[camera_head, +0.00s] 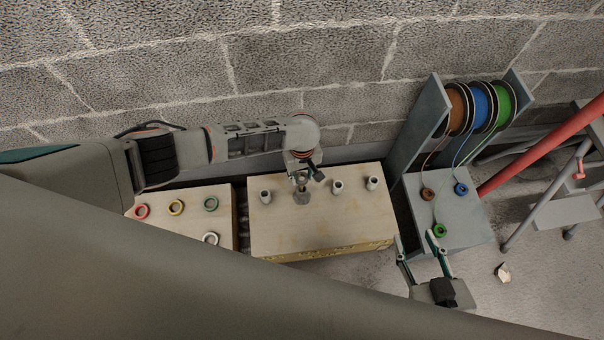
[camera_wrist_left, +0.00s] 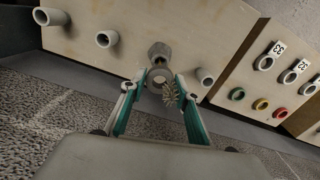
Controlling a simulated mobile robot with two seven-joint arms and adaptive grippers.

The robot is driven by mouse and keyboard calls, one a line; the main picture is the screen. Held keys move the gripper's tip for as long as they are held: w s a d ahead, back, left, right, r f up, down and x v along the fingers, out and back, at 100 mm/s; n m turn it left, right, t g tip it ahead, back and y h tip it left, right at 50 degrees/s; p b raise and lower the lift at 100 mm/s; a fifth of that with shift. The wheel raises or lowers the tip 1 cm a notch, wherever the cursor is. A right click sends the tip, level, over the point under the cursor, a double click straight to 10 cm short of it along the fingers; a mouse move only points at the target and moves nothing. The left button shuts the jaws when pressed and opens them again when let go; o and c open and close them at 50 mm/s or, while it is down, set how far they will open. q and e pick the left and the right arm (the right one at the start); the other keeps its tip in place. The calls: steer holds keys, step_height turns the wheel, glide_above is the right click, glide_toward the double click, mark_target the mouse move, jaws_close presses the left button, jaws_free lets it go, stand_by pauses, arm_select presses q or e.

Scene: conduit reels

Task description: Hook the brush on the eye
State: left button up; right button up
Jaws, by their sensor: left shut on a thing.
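The brush (camera_wrist_left: 170,95) has grey bristles and shows between the fingers of my left gripper (camera_wrist_left: 157,84) in the left wrist view. The gripper is shut on it. In the head view this gripper (camera_head: 303,179) is just above a grey conduit stub (camera_head: 302,198) on the wooden board; the brush is hard to make out there. Ring-shaped eyes hang on the reel lines: a brown eye (camera_head: 428,194), a blue eye (camera_head: 461,189) and a green eye (camera_head: 440,230), all over the grey reel stand base. My right gripper (camera_head: 415,236) is open and empty, close to the green eye.
The wooden board (camera_head: 320,232) carries several pale conduit stubs. A second board (camera_head: 160,230) at the left has red, yellow, green and white rings. Brown, blue and green reels (camera_head: 480,105) stand at the right, beside a red pole (camera_head: 540,145). A block wall is behind.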

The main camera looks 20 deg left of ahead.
arm_select(q)
steer(key=shift+f+b, duration=1.05)
steer(key=shift+f, duration=1.75)
arm_select(e)
steer(key=shift+g, duration=0.4)
steer(key=shift+s+f, duration=0.35)
steer(key=shift+f, duration=0.35)
steer(key=shift+s+f, duration=0.4)
steer(key=shift+f, duration=0.3)
steer(key=shift+s+f, duration=0.35)
steer(key=shift+f, duration=0.35)
arm_select(q)
steer(key=shift+s+f+b, duration=0.1)
steer(key=shift+f+b, duration=0.4)
steer(key=shift+f, duration=0.7)
arm_select(e)
steer(key=shift+s+f, duration=0.1)
steer(key=shift+f, duration=0.05)
arm_select(q)
steer(key=o, duration=1.1)
steer(key=shift+c, duration=0.2)
steer(key=o, duration=0.5)
arm_select(e)
steer(key=shift+a, duration=0.15)
